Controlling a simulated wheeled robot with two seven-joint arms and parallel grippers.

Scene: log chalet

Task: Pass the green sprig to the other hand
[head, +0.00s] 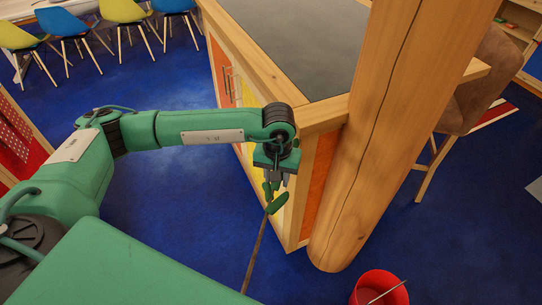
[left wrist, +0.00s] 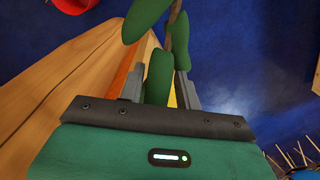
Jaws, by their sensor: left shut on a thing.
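The green sprig has a thin brown stem and green leaves (head: 279,204). It hangs below my left gripper (head: 273,180), with the stem pointing down toward the floor in the head view. In the left wrist view, leaves (left wrist: 146,18) show beyond and between the fingers of the left gripper (left wrist: 158,95). The left gripper is shut on the sprig; the exact contact is partly hidden by leaves. My right gripper is in neither view.
A wooden counter with a dark top (head: 305,40) stands right behind the left gripper. A thick log post (head: 385,130) rises at its corner. A red bucket (head: 366,288) holding a thin stick stands at the lower right. Blue floor (head: 165,185) is open on the left.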

